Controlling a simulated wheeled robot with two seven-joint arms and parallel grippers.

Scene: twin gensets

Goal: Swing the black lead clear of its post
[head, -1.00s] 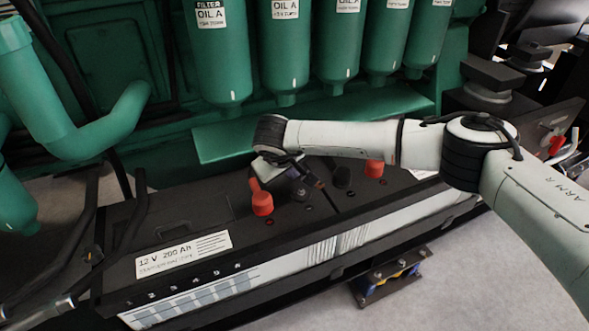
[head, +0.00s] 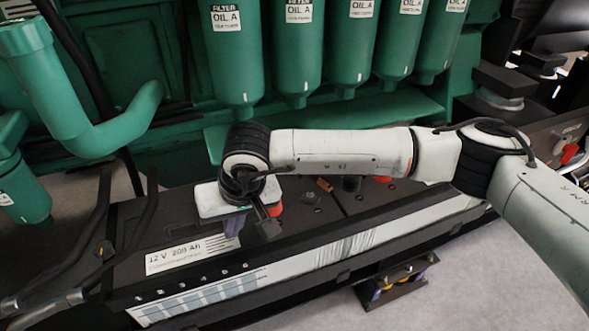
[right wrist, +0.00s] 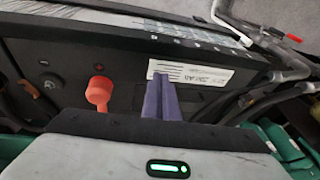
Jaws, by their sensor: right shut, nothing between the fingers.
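A black cap (head: 351,184), which looks like the end of the black lead, sits on the battery top in the head view, partly behind my right arm. Left of it a bare grey post (head: 310,197) stands uncovered; it also shows beside a minus mark in the right wrist view (right wrist: 50,82). I cannot tell whether the cap belongs to this post. My right gripper (head: 232,226) is shut and empty above the battery near its white label, left of the red cap and apart from the black one. Its purple fingers show in the right wrist view (right wrist: 162,98). My left gripper is out of view.
A red cap (right wrist: 98,92) sits by the plus mark; my wrist mostly hides it in the head view. A second red cap lies farther right, behind my arm. Green oil filters (head: 297,55) hang behind the battery (head: 160,285). Dark cables and metal pipes run at the left.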

